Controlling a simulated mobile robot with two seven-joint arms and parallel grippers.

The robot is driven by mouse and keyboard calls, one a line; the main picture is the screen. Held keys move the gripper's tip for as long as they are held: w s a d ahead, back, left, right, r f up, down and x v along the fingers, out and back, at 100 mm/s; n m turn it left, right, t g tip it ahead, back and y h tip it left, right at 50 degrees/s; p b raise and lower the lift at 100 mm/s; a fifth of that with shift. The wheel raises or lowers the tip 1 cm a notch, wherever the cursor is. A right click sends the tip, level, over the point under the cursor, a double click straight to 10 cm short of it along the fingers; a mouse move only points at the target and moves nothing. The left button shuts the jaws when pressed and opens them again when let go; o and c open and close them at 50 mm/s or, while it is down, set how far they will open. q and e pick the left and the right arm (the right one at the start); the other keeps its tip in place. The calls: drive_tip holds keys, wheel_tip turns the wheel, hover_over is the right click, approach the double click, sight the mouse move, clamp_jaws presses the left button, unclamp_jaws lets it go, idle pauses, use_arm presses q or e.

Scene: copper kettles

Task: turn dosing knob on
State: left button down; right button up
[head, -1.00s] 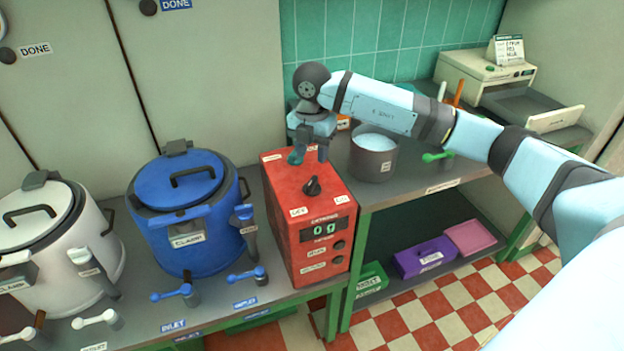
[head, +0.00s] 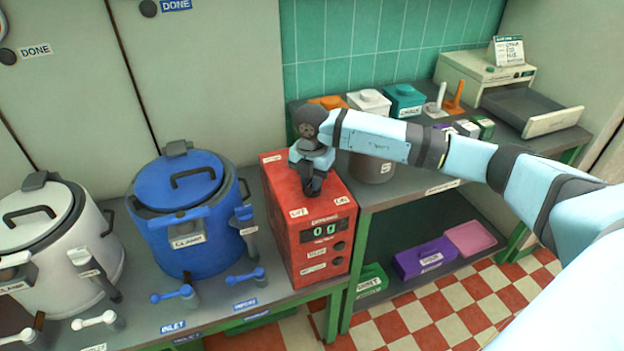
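The red dosing box (head: 281,225) stands on the bench, with a dark display (head: 325,230) reading 0 g on its front. My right gripper (head: 312,186) points down at the top of the box, right where the dark dosing knob sits. The gripper covers most or all of the knob, so I cannot tell how the knob is turned. The fingers look close around it, but whether they are closed on it is too small to tell. My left gripper is not in view.
A blue kettle (head: 185,225) and a white kettle (head: 50,250) stand left of the box. A grey pot (head: 372,168) stands behind my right arm. Several small containers, including a teal one (head: 404,100), line the back bench.

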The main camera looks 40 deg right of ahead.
clamp_jaws()
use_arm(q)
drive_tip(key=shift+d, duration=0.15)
